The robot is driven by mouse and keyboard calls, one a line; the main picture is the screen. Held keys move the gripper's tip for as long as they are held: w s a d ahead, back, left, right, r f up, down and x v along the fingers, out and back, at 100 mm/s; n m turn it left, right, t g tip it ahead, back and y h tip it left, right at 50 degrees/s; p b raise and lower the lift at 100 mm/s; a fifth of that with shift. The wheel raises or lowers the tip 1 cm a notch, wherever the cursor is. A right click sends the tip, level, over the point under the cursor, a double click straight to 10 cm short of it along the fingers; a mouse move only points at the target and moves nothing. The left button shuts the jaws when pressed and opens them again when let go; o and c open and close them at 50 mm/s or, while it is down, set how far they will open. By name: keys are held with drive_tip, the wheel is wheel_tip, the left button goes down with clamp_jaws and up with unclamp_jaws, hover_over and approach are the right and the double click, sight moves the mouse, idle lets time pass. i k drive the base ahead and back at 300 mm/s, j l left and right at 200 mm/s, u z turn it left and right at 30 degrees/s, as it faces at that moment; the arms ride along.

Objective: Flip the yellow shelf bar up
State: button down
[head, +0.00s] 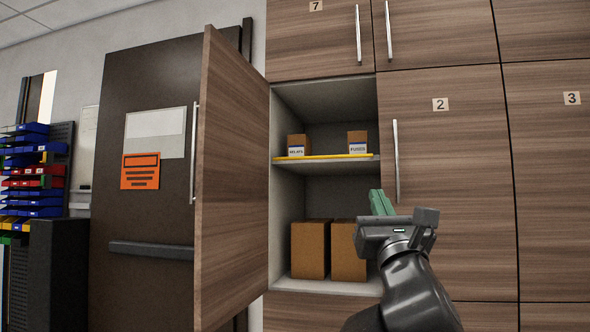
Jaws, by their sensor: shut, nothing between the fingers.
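The yellow shelf bar (330,157) runs along the front edge of the middle shelf in the open cabinet. It appears to lie low, about level with the shelf board, with the two small boxes standing behind it. My gripper (381,202) is in front of the cabinet's right side, below and right of the bar's right end. Its green fingers are together and empty, pointing up and toward the cabinet. It appears apart from the bar. My gripper and arm hide part of the lower right opening.
The cabinet door (232,180) stands open on the left. Small labelled boxes (299,146) (357,142) sit on the shelf. Two larger brown boxes (310,250) (347,250) stand below. Closed door 2 (440,180) with its handle (396,160) is close on the right.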

sight(356, 156)
drive_tip(key=i+j+z, duration=0.1)
drive_tip(key=j, duration=0.2)
drive_tip(key=i+j+z, duration=0.1)
drive_tip(key=i+j, duration=0.15)
drive_tip(key=i+j+z, duration=0.1)
drive_tip(key=j, duration=0.2)
drive_tip(key=i+j+z, duration=0.1)
drive_tip(key=j, duration=0.25)
drive_tip(key=i+j+z, duration=0.2)
drive_tip(key=i, duration=0.4)
